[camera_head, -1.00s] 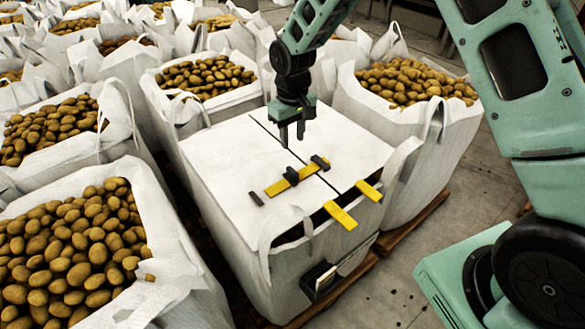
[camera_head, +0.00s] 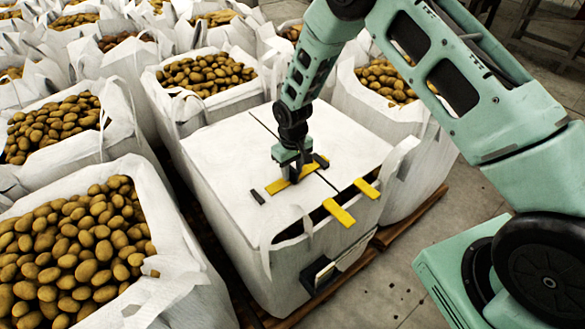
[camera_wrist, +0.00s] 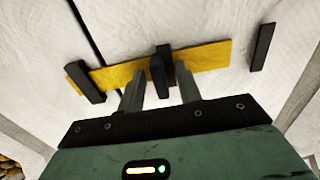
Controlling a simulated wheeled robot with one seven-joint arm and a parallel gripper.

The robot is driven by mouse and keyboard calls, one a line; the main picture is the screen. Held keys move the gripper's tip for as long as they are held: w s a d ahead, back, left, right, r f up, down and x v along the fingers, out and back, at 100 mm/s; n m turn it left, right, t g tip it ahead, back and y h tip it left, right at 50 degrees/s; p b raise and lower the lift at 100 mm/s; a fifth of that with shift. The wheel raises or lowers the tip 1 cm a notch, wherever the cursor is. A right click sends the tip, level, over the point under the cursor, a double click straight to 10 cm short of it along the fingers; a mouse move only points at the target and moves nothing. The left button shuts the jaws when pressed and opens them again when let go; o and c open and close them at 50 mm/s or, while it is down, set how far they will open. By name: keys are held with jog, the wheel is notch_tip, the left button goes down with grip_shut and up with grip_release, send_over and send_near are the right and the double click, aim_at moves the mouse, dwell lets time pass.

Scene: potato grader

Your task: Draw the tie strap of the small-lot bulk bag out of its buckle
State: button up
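The small-lot bulk bag (camera_head: 225,160) has a white, flat top split by a dark slit. A yellow tie strap (camera_head: 277,187) lies across it; it also shows in the wrist view (camera_wrist: 210,57). A black upright tab (camera_wrist: 161,62) stands on the strap's middle. A black bar (camera_wrist: 86,82) crosses the strap's end by the slit. Another black bar (camera_wrist: 263,47) lies apart beyond the other end. I cannot tell for sure which is the buckle. My gripper (camera_wrist: 160,76) is open, its fingers on either side of the tab; in the head view (camera_head: 293,181) it hides the tab.
Two more yellow straps (camera_head: 339,212) (camera_head: 366,188) hang over the bag's front edge, near a dark-framed pocket (camera_head: 318,272). White bags full of potatoes (camera_head: 70,240) crowd the left and back. Bare concrete floor (camera_head: 385,295) shows at the front right.

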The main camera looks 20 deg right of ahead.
aim_at(272, 189)
jog(key=shift+c, duration=0.3)
grip_shut()
jog(key=a, duration=0.2)
jog(key=s+a+b, duration=0.1)
jog(key=a, duration=0.1)
jog(key=s+a, duration=0.1)
jog(key=a, duration=0.2)
jog(key=shift+s+b, duration=0.15)
jog(key=shift+b, duration=0.2)
jog(key=shift+a, duration=0.1)
jog(key=shift+o, duration=0.3)
grip_release()
notch_tip(272, 189, up, 18)
jog(key=b, duration=0.3)
jog(key=shift+f, duration=0.25)
